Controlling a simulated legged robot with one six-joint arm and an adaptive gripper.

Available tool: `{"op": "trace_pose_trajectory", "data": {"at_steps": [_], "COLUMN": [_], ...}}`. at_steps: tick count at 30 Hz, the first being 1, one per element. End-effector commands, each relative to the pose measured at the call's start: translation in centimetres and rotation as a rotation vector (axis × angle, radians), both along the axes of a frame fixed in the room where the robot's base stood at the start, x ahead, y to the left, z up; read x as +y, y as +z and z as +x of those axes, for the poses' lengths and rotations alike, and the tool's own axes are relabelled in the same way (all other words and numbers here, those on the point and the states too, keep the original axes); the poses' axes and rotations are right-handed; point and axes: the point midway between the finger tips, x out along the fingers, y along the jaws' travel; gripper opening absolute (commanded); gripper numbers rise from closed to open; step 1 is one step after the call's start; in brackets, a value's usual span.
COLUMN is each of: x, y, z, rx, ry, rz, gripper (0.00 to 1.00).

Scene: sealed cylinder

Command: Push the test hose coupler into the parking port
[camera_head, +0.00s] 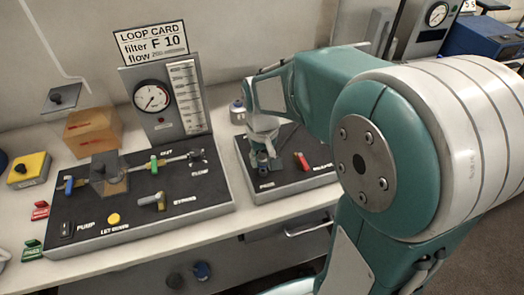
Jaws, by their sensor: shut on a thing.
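My gripper (263,142) points down over the left part of a small dark panel (288,182), right of the main test board. Its jaws are closed around a small dark blue piece, which looks like the hose coupler (263,160). The coupler's lower end is close above or at the panel, near a label that seems to read PARK. The parking port is hidden beneath the coupler and gripper. I cannot tell whether the coupler is seated in it. A red lever (301,161) stands on the panel to the right of the gripper.
The main board (140,215) holds valves with coloured handles, a gauge (152,96) and a loop card (152,43). A yellow switch box (29,169) and an amber block (93,132) stand left. My arm covers the right side.

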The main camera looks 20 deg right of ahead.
Motion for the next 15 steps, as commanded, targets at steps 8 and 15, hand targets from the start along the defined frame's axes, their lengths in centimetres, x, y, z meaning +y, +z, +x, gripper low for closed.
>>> {"op": "trace_pose_trajectory", "data": {"at_steps": [8,15], "x": [0.0,0.0], "y": [-1.06,-1.08], "z": [-0.04,-0.04], "rx": [0.0,0.0], "ry": [0.0,0.0], "rz": [0.0,0.0], "gripper": [0.0,0.0]}}
